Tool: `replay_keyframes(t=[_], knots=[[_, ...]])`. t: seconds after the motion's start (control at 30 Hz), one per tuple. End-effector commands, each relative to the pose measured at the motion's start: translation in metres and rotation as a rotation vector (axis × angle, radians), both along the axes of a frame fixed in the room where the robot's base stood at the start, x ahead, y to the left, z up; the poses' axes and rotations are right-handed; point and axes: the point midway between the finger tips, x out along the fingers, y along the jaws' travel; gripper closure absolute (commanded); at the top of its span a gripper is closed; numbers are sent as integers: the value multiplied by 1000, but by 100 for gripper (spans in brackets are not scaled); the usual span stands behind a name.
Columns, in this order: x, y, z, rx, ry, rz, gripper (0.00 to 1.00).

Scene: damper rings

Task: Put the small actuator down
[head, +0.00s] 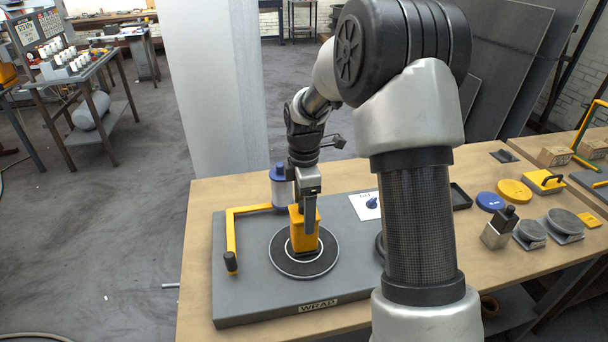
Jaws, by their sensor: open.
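A yellow boxy block, apparently the small actuator (297,236), stands upright on a round black disc (287,266) with a white ring. The disc is set in a grey board marked WRAP. My gripper (309,212) points down at the block from above. One grey finger passes in front of the block's right part; the other finger is hidden. The jaws are open around the block's upper part, and I cannot tell whether they touch it.
The grey board (245,300) carries a yellow crank bar (231,232) left of the disc and a blue-and-white cylinder (280,187) behind it. My arm hides the board's right part. Several blue, yellow and grey pieces, including a grey block (496,236), crowd the wooden table's (197,240) right side.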

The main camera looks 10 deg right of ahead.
Motion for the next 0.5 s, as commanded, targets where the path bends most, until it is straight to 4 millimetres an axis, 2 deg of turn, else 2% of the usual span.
replay_keyframes(t=[0.03, 0.3, 0.5], knots=[[2, 0, 15, 0, -7, 0, 22], [2, 0, 82, 0, -7, -1, 22], [1, 0, 120, 1, -5, 0, 22]])
